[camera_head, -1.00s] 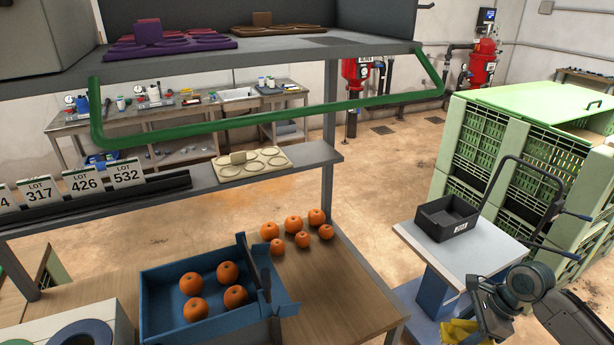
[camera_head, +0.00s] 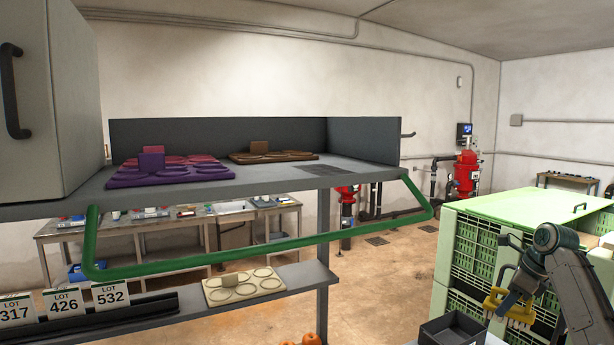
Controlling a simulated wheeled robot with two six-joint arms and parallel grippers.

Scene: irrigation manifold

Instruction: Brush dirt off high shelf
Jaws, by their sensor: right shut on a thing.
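The high grey shelf (camera_head: 250,182) spans the left and middle of the head view, with low dark walls at its back and right side. A dark patch (camera_head: 333,171) lies flat on its right part; I cannot tell its texture. My right gripper (camera_head: 509,302) is at the lower right, shut on a yellow brush (camera_head: 517,310) with pale bristles pointing down. The brush is in the air, right of the shelf and lower than it, apart from it. My left gripper is not in view.
Purple (camera_head: 165,174) and brown (camera_head: 270,157) trays stand on the high shelf, with a red one behind the purple. A green rail (camera_head: 270,248) hangs below the shelf front. Green crates (camera_head: 480,240) stand behind my right arm. A black bin (camera_head: 452,330) is below.

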